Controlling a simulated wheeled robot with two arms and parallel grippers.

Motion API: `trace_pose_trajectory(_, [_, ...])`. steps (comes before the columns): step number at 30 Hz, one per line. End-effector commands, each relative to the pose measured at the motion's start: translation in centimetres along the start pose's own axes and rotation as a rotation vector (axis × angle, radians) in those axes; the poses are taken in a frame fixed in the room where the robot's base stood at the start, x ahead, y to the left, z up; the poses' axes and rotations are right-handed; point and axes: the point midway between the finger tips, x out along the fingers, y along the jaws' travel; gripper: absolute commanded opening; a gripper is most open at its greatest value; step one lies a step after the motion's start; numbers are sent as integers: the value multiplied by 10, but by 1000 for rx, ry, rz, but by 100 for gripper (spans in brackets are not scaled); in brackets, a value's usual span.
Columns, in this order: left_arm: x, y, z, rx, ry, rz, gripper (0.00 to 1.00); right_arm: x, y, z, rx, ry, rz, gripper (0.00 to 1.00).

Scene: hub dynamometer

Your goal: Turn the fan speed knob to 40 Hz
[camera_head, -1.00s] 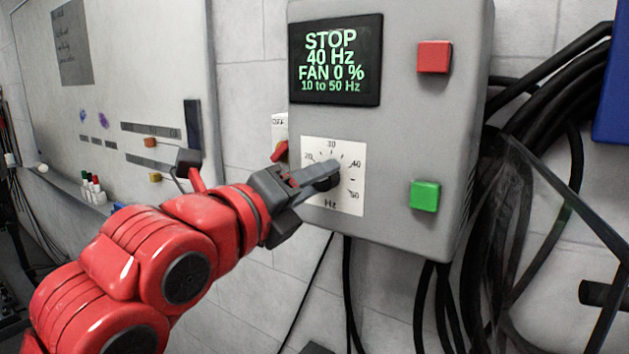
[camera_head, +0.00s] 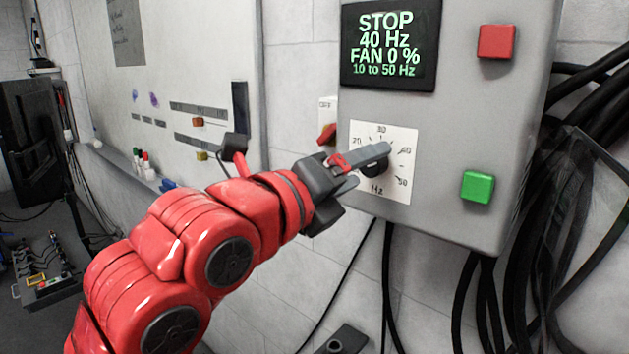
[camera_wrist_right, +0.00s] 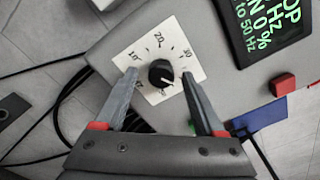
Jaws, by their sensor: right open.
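The fan speed knob (camera_head: 374,168) is a black round knob on a white dial plate (camera_head: 400,190) marked in Hz. The display (camera_head: 391,45) above it reads STOP, 40 Hz, FAN 0 %, 10 to 50 Hz. My right gripper (camera_head: 371,165) is open at the knob, its fingers partly covering it in the head view. In the right wrist view the knob (camera_wrist_right: 161,73) lies between the two spread fingertips (camera_wrist_right: 160,78), with gaps on both sides. A pale pointer mark on the knob points to the lower right there. My left gripper is not in view.
A red button (camera_head: 497,41) and a green button (camera_head: 477,187) are on the grey control box (camera_head: 460,120). A red switch (camera_head: 327,134) marked OFF sits left of the dial. Black cables hang below and right. A whiteboard (camera_head: 210,70) is on the left wall.

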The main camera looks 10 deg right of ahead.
Motion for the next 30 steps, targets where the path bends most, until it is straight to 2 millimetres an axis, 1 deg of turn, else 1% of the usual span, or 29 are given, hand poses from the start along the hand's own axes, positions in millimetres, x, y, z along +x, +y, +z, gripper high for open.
trace_pose_trajectory(1, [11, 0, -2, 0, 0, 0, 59, -9, -4, 5, -3, -6, 2, 72])
trace_pose_trajectory(3, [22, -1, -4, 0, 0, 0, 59, -23, -6, 6, -3, -8, 1, 72])
trace_pose_trajectory(5, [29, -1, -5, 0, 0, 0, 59, -39, -5, 7, -2, -9, 3, 72])
trace_pose_trajectory(6, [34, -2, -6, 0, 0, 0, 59, -50, -6, 6, -3, -8, 2, 72])
trace_pose_trajectory(12, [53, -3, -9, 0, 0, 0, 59, -104, -4, 5, -5, -8, 4, 72])
trace_pose_trajectory(15, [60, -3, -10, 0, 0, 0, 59, -127, -3, 4, -3, -7, 3, 72])
trace_pose_trajectory(18, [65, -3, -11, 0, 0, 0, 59, -144, -3, 2, -1, -4, 3, 72])
trace_pose_trajectory(21, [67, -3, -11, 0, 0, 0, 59, -156, -1, 1, -1, -2, 3, 72])
trace_pose_trajectory(24, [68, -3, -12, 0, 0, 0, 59, -162, -1, 0, -2, 0, 1, 72])
trace_pose_trajectory(30, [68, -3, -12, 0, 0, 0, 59, -165, 0, 0, 0, 0, 1, 72])
